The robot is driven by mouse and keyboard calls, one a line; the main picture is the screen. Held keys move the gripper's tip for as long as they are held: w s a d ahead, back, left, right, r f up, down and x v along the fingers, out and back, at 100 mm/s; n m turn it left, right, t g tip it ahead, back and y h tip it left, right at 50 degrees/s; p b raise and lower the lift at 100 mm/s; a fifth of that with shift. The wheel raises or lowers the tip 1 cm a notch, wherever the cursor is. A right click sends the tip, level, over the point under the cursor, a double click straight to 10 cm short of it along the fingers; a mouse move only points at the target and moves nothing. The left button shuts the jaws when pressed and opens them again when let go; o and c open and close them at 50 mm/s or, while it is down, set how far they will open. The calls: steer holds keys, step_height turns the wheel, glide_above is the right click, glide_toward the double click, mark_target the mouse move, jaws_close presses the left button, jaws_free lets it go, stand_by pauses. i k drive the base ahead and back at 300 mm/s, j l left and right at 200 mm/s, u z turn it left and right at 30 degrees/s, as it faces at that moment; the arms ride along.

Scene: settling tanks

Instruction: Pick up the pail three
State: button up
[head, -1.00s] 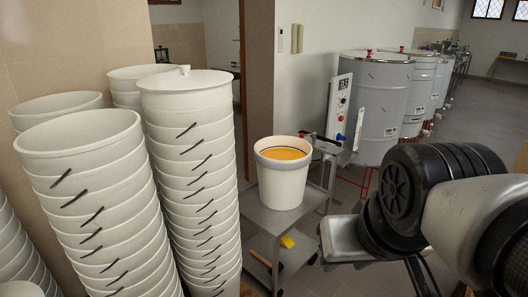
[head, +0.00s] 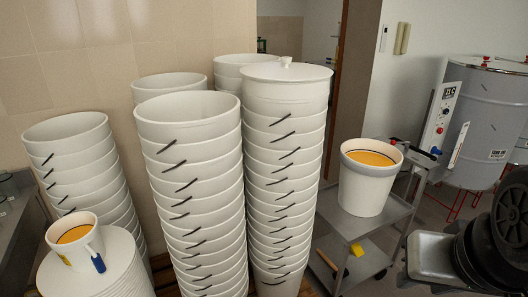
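No pail in the head view carries a readable label, so I cannot tell which is pail three. A white pail (head: 366,190) with orange-yellow contents stands upright on a grey metal cart (head: 352,224), right of the stacks. A smaller white pail (head: 78,245), also with orange-yellow contents, stands at the lower left on a round white stack. A blue item is at its front. My arm reaches in at the lower right, and its grey end part (head: 431,258) is right of the cart, apart from both pails. No clear fingertips show.
Tall stacks of white pails (head: 190,192) fill the middle, one with a lid (head: 286,72). A shorter stack (head: 72,160) stands at left. A grey metal drum (head: 487,124) with a control panel is at right. A yellow object (head: 357,249) lies on the cart's lower shelf.

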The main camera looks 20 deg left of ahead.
mark_target(76, 238)
steer(key=u, duration=2.25)
steer(key=i+j+z, duration=0.1)
steer(key=z, duration=0.45)
steer(key=i+j+z, duration=0.4)
steer(key=j, duration=0.25)
steer(key=j+z, duration=0.2)
steer(key=i+j, duration=0.1)
steer(key=j, duration=0.25)
steer(key=i+j, duration=0.1)
steer(key=j, duration=0.2)
steer(key=i+j, duration=0.1)
steer(key=j, duration=0.25)
steer(key=i+j, duration=0.15)
steer(key=j, duration=0.2)
steer(key=z, duration=0.05)
